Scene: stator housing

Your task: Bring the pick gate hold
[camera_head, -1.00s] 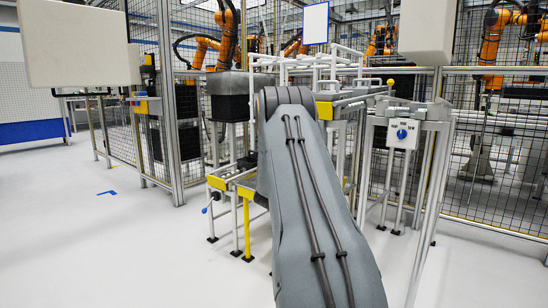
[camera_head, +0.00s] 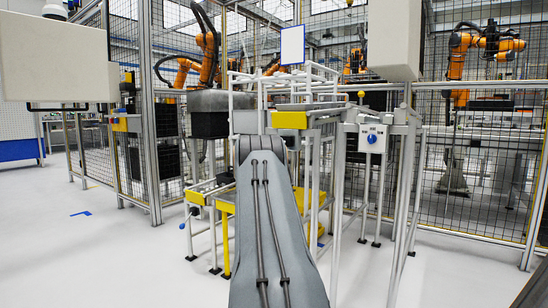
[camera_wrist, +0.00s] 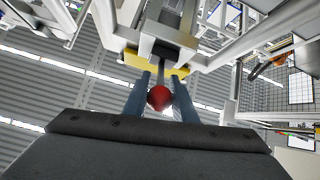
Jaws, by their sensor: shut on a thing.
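In the wrist view, a red ball knob (camera_wrist: 159,97) sits between the two blue-grey fingers of my gripper (camera_wrist: 161,95), which is shut on it. A dark stem above the knob leads to a grey block with a yellow plate (camera_wrist: 142,62). In the head view, my grey arm reaches toward the white-framed station, and my gripper and the knob are hidden. A yellow block (camera_head: 289,119) shows on the station frame just above my arm. I cannot tell which part is the pick gate.
A box with a blue rotary knob (camera_head: 372,138) hangs on the station's right side. Yellow and white low rails (camera_head: 222,205) stand left of my arm. Mesh fencing (camera_head: 470,180) with orange robots (camera_head: 207,45) lies behind. The floor at left is open.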

